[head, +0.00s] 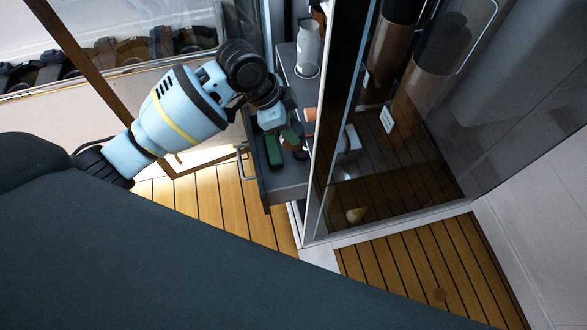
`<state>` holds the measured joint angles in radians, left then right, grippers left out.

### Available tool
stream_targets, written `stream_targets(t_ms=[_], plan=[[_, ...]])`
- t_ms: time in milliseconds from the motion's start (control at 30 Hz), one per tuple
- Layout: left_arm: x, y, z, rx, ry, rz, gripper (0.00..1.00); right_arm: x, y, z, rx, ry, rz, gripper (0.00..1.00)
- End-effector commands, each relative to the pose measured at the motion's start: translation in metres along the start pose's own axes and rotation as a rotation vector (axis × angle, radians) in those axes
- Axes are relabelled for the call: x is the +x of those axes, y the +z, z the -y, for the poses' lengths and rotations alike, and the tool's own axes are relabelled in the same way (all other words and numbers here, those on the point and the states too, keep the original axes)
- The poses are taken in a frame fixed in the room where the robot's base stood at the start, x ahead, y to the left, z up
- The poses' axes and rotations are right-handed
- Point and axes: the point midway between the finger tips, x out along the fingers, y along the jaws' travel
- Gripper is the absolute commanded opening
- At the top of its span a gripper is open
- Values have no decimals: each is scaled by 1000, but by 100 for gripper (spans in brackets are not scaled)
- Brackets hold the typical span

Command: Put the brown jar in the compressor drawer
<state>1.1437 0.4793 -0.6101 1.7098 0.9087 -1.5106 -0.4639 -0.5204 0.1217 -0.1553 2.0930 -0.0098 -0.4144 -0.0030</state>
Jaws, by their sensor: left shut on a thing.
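The compressor drawer (291,186) is pulled open in the head view, right of centre, with a handle on its left front. My left gripper (283,122) is over the drawer, and my wrist covers part of it. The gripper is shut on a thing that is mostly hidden. An orange-brown piece (311,115) shows just right of the fingers and looks like the brown jar; its contact with the fingers is hard to make out. A green block (272,152), a green piece (290,137) and a dark round thing (301,154) are in the drawer. My right gripper is out of view.
A clear bottle (307,48) stands on a surface behind the drawer. A glass-fronted cabinet (395,170) with tall brown cylinders stands directly to the right. A small yellowish thing (356,215) lies low behind the glass. Wood floor (220,205) is clear left of the drawer.

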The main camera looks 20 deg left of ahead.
Motion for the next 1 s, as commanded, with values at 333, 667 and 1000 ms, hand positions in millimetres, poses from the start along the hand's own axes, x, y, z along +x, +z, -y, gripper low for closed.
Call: stream_targets(t_ms=[333,667,1000], plan=[[78,35,-1,-3,4,2,17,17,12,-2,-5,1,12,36],[147,66,-1,-3,3,2,17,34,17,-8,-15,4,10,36],[180,80,0,0,-1,-2,17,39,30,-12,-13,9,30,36]])
